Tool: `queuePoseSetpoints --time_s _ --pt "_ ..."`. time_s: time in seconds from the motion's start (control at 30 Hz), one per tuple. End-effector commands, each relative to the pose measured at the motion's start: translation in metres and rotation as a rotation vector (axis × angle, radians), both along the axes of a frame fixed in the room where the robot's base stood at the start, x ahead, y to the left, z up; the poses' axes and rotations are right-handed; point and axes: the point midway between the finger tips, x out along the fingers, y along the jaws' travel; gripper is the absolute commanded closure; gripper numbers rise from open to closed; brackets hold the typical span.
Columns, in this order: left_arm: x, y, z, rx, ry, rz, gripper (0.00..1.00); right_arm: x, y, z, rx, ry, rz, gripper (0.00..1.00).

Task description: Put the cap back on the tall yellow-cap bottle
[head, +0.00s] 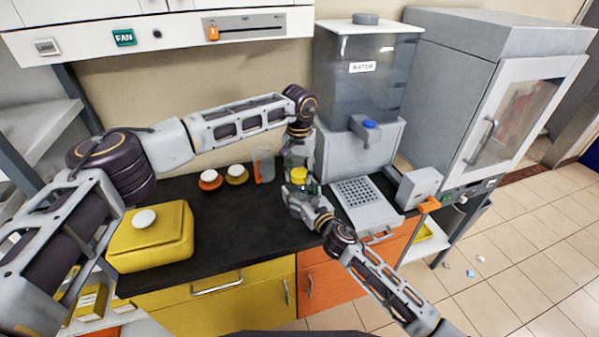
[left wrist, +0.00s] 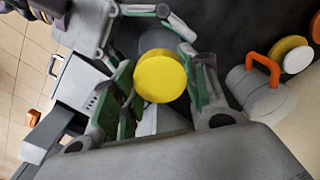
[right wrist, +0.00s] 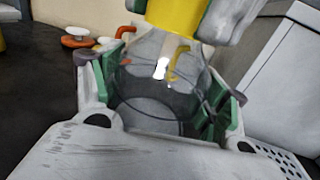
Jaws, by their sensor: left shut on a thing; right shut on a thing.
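The yellow cap (head: 299,175) is between the fingers of my left gripper (left wrist: 155,88), which is shut on it from above. In the left wrist view the cap (left wrist: 160,76) shows as a round yellow disc. My right gripper (right wrist: 165,105) is shut around the clear glass bottle (right wrist: 158,85), holding it from the side. In the right wrist view the cap (right wrist: 174,18) is right above the bottle's neck, in line with it. Whether the cap is seated on the neck or only resting there, I cannot tell. In the head view my grippers hide most of the bottle.
A grey cup with an orange handle (head: 264,166) stands left of the bottle, with orange (head: 210,180) and yellow (head: 237,175) white-knobbed lids beyond. A water dispenser (head: 362,90), a perforated tray (head: 362,195) and a yellow box (head: 152,238) flank the black counter (head: 245,225).

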Motion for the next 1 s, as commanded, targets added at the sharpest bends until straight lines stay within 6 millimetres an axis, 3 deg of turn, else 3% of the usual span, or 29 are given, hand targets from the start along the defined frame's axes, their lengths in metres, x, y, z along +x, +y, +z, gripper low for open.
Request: queuePoseSetpoints --time_s 0.4,0.8,0.83,1.0 --pt "0.0011 0.0008 0.0001 0.0 -0.003 -0.308 0.85 -0.0011 0.0014 -0.0005 0.001 0.0 0.003 0.93" --pt "0.001 0.0007 0.0001 0.0 -0.003 -0.351 0.85 -0.0011 0.0013 -0.0006 0.001 0.0 0.003 0.93" --pt "0.001 0.0007 0.0001 0.0 -0.002 -0.351 0.55 -0.0011 0.0013 -0.0006 0.001 0.0 0.003 0.93" --pt "0.0007 0.0004 0.0 0.0 -0.002 -0.351 0.34 -0.001 0.0012 -0.0005 0.001 0.0 0.003 0.93"
